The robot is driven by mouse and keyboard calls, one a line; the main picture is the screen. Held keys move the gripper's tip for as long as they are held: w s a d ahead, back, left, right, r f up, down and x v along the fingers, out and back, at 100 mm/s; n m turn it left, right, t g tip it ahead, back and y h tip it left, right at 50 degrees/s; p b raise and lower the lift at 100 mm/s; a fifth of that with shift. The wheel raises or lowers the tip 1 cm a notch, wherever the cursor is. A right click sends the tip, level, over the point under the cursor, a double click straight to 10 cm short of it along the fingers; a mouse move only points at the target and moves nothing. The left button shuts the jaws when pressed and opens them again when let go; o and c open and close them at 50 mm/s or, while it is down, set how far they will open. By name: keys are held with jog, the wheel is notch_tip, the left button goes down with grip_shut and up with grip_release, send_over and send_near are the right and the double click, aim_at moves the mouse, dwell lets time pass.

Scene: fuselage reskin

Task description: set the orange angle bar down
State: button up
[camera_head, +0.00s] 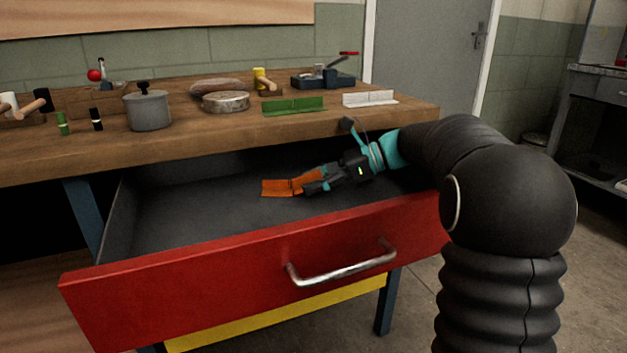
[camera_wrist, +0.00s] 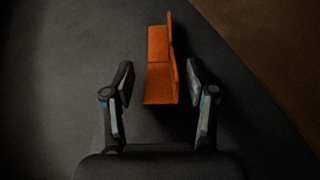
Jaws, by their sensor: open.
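The orange angle bar (camera_head: 277,187) is in the open drawer, at the gripper's tip. In the wrist view the orange angle bar (camera_wrist: 160,68) points away from me, its near end between my fingers. My gripper (camera_head: 312,185) reaches down into the drawer from the right. In the wrist view my gripper (camera_wrist: 159,82) is open, with a dark gap between each finger and the bar. The bar appears to lie on the dark drawer floor. The head view hides part of its near end behind the fingers.
The red-fronted drawer (camera_head: 250,262) is pulled out below the wooden bench (camera_head: 200,148). Its floor left of the bar is bare. On the bench stand a green angle bar (camera_head: 294,106), a white angle bar (camera_head: 369,99), a grey pot (camera_head: 148,110) and several tools.

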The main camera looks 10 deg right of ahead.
jog(key=shift+r, duration=0.1)
jog(key=shift+d+r, duration=0.2)
jog(key=shift+d, duration=0.05)
jog(key=shift+p+v, duration=0.65)
jog(key=shift+v, duration=2.85)
